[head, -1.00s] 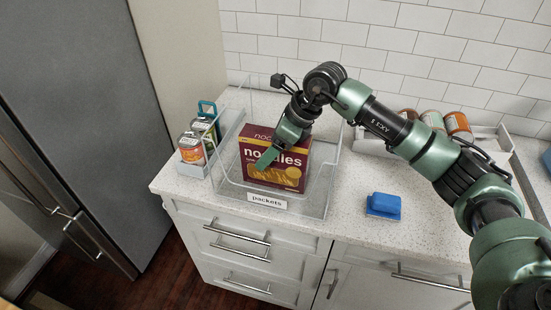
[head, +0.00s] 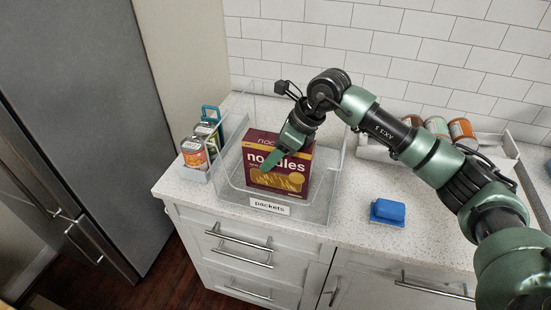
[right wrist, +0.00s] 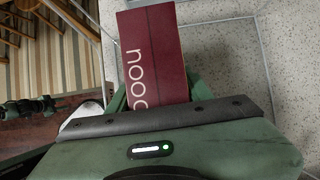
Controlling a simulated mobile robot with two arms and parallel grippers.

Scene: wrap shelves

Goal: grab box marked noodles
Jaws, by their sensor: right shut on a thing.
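The noodles box (head: 278,177) is maroon with a yellow band and a noodle picture, and stands upright inside the clear bin labelled "packets" (head: 318,207). My right gripper (head: 278,158) reaches down over it from above and is shut on the box, with a green finger across its front face. In the right wrist view the box (right wrist: 155,55) sits between the green fingers (right wrist: 157,95), its lettering turned sideways. The lower part of the box in that view is hidden by the gripper body.
Cans in a small caddy (head: 194,172) stand left of the bin. A blue sponge-like block (head: 388,211) lies on the counter to the right. A white tray with several cans (head: 461,132) stands at the back right. The fridge (head: 80,120) is at the left.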

